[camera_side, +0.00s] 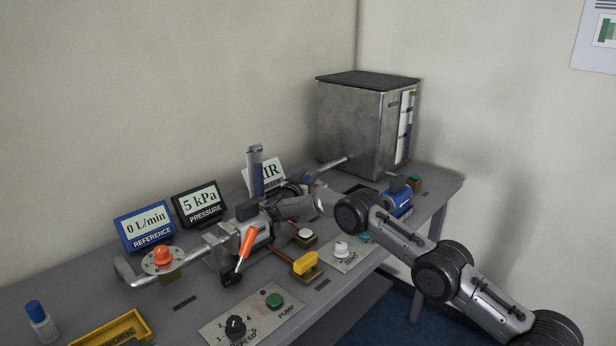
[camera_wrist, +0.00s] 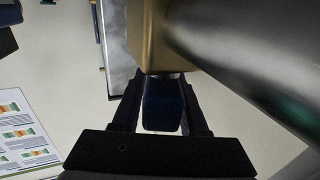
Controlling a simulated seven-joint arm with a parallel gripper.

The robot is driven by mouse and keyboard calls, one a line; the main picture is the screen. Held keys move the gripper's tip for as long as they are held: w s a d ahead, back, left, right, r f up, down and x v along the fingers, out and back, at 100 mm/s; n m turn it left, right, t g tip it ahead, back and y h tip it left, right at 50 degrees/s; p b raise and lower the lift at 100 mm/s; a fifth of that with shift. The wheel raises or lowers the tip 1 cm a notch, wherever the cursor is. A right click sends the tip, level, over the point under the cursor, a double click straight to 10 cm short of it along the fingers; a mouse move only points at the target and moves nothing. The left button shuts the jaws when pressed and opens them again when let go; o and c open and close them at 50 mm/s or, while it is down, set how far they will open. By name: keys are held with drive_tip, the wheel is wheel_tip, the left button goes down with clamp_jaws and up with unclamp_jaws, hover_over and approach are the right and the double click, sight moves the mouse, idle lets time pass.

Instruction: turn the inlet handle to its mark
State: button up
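A dark blue upright lever handle (camera_side: 257,174) shows at mid-left in the side view, in front of a white sign. In the wrist view the blue handle (camera_wrist: 162,105) runs between the two black fingers of my gripper (camera_wrist: 162,82), its base against a brass-coloured block (camera_wrist: 160,40). The fingers flank it closely; whether they press on it is too dark to tell. An orange lever (camera_side: 246,249) slants over the pipe run, and a yellow handle (camera_side: 305,263) sits to its right. No label reading inlet is legible, and I cannot make out the mark.
A pipe (camera_wrist: 245,60) crosses the wrist view at right. A steel tank (camera_side: 350,125) stands at the back. Blue REFERENCE (camera_side: 145,225) and black PRESSURE (camera_side: 200,203) displays read 0 L/min and 5 kPa. A pump panel (camera_side: 215,328) and yellow tray (camera_side: 95,338) lie at the front.

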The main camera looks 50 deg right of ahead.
drive_tip(key=shift+o, duration=1.1)
drive_tip(key=shift+a, duration=0.15)
drive_tip(key=shift+s+a, duration=0.1)
drive_tip(key=shift+a, duration=0.25)
drive_tip(key=v, duration=0.4)
drive_tip(key=shift+s+a+r, duration=0.1)
drive_tip(key=shift+s+a, duration=0.05)
drive_tip(key=shift+a, duration=0.1)
drive_tip(key=r, duration=0.6)
drive_tip(key=shift+d+r, duration=0.25)
drive_tip(key=shift+r, duration=0.15)
